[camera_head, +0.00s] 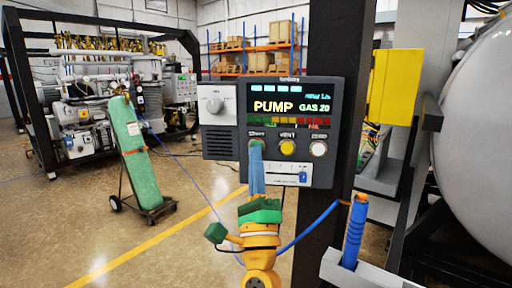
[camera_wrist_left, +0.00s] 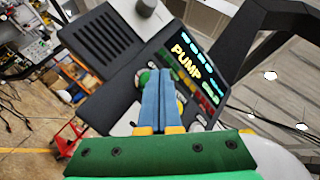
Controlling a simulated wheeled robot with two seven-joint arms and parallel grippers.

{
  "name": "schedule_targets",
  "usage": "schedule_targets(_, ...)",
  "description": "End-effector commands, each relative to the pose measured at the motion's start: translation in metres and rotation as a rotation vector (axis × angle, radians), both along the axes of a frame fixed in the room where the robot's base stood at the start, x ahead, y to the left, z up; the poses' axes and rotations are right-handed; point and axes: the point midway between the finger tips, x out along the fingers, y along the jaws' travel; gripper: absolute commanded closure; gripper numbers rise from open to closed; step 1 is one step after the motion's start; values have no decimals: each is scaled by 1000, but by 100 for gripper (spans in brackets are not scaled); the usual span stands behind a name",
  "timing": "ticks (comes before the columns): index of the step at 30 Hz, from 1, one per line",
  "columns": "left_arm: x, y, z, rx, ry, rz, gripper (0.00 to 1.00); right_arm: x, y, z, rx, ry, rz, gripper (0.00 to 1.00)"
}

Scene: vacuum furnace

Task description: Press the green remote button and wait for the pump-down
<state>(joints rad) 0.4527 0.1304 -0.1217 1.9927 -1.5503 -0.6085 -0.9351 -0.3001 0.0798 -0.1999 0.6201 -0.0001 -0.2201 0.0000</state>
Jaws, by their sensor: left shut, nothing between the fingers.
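The dark remote panel (camera_head: 227,145) is mounted on a black post in the middle of the head view. Its screen (camera_head: 288,105) reads "PUMP" and "GAS 20". Below the screen are a green button (camera_head: 255,142), a yellow button (camera_head: 287,147) and a white button (camera_head: 318,149). My left gripper (camera_head: 256,152) has its blue fingers shut and empty, with the tips at the green button and covering part of it. In the left wrist view the green button (camera_wrist_left: 145,77) shows beside the fingertips; contact is hard to judge. My right gripper is not in view.
A blue-handled wand (camera_head: 355,232) with a blue cable stands at the lower right. A large pale vessel (camera_head: 480,150) fills the right side. A green gas cylinder (camera_head: 131,150) on a cart stands left. The floor left of the panel is mostly clear.

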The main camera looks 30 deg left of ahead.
Motion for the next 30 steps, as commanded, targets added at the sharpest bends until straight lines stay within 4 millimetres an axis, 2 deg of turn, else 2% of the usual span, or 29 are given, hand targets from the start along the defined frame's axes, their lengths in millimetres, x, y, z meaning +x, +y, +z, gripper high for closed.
schedule_targets(15,-42,-20,0,-1,0,0,100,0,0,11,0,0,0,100)
schedule_targets(30,-43,-21,0,0,0,0,100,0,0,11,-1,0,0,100)
